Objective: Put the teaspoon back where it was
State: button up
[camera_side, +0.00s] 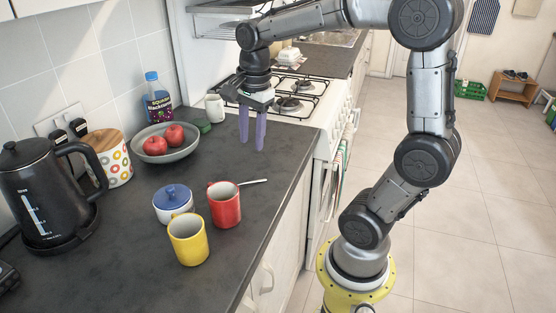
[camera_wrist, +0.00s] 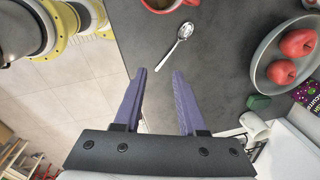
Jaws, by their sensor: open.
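The teaspoon (camera_wrist: 176,47) lies on the dark counter, its bowl away from my fingers and its handle pointing toward the gap between them in the wrist view. In the side view the teaspoon (camera_side: 254,182) shows as a thin strip behind and right of the red mug (camera_side: 224,205), which partly hides it. My gripper (camera_side: 252,146) is open and empty, its purple fingers pointing down above the counter, on the hob side of the spoon. The open fingers also show in the wrist view (camera_wrist: 160,72), with nothing between them.
A yellow mug (camera_side: 188,240) and a blue-lidded sugar pot (camera_side: 173,201) stand by the red mug. A bowl (camera_side: 180,155) of red apples, a small green object (camera_side: 204,125) and a white jug (camera_side: 214,108) are farther back. The counter's front edge is clear; the gas hob (camera_side: 295,97) is beyond.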

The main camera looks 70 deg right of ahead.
jog(key=s+a+n+t, duration=0.4)
jog(key=s+a+n, duration=0.5)
jog(key=n, duration=1.2)
jog(key=shift+s+a, duration=0.4)
jog(key=shift+s, duration=0.8)
